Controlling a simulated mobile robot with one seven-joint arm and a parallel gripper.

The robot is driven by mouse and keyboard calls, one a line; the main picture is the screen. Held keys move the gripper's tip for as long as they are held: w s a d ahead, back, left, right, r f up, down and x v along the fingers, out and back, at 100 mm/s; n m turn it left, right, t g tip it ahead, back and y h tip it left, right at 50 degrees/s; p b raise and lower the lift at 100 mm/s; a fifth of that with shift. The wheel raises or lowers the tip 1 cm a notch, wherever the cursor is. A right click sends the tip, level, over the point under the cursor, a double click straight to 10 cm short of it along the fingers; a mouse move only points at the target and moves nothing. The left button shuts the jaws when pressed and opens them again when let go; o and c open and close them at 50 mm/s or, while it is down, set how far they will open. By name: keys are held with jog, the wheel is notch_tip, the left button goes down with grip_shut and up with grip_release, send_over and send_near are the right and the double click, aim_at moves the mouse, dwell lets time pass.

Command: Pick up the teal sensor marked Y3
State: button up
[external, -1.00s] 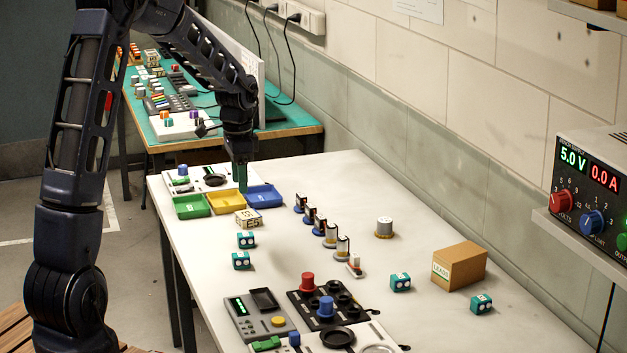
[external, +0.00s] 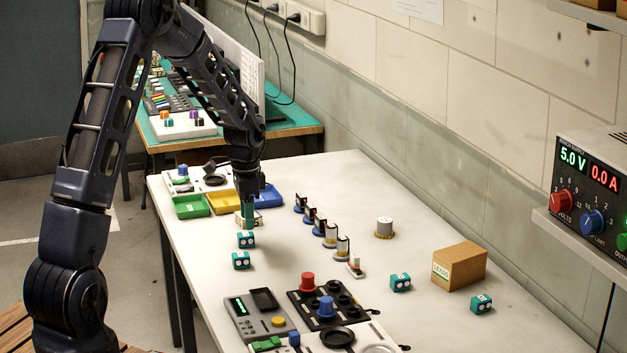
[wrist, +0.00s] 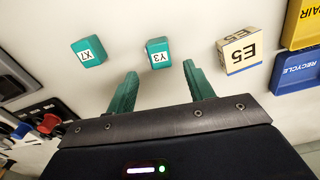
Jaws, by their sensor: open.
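The teal sensor marked Y3 (wrist: 158,54) sits on the bench, label readable, just beyond the gap between my fingers in the wrist view. In the external view it matches the farther teal cube (external: 246,240) of the left pair. My gripper (wrist: 159,72) is open and empty, with teal fingers on either side of the line to Y3. In the external view my gripper (external: 248,224) points down, above and slightly behind Y3, in front of the E5 box. A similar teal sensor marked X7 (wrist: 88,51) sits to the left of Y3.
The cream box E5 (wrist: 240,50) stands right of Y3, close to my right finger. Blue (external: 266,195), yellow (external: 222,202) and green (external: 191,206) trays lie behind. Small upright parts (external: 330,236) stand in a row to the right. Two more teal sensors (external: 400,282) (external: 481,304) sit near a cardboard box (external: 459,266).

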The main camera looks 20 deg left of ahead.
aim_at(247, 234)
notch_tip(247, 234, down, 4)
jog(key=shift+a+f, duration=0.1)
jog(key=shift+f, duration=0.15)
jog(key=shift+c, duration=0.2)
jog(key=c, duration=1)
jog(key=shift+c, duration=0.2)
